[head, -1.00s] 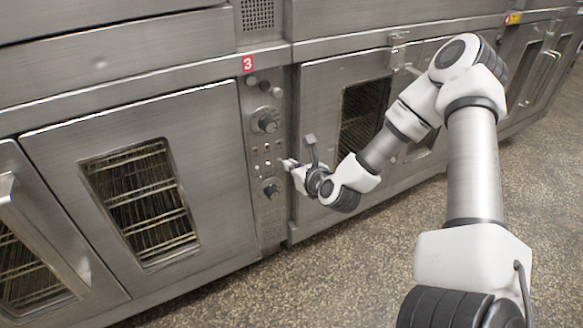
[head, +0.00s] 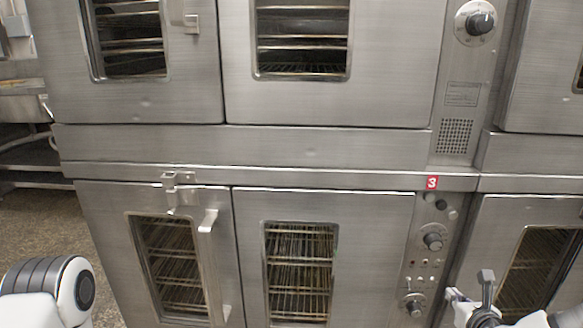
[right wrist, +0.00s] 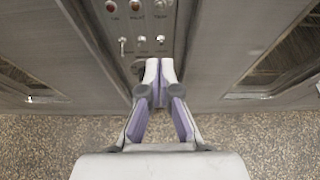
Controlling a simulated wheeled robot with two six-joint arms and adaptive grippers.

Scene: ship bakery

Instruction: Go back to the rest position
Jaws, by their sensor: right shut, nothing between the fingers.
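My right gripper (head: 453,294) is at the lower right of the head view, in front of the right edge of the oven control panel (head: 424,262). In the right wrist view its two fingers (right wrist: 159,72) are together with nothing between them. They point at the oven front, just below a row of toggle switches (right wrist: 142,42). I cannot tell the exact gap to the panel. A joint of my left arm shows at the lower left of the head view. The left gripper is out of view.
Steel ovens fill the head view, with lower doors (head: 330,225) shut and a door handle (head: 207,262) sticking out. Lower (head: 413,304) and upper (head: 432,240) knobs protrude from the panel. Speckled floor (right wrist: 45,140) lies clear below the right gripper.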

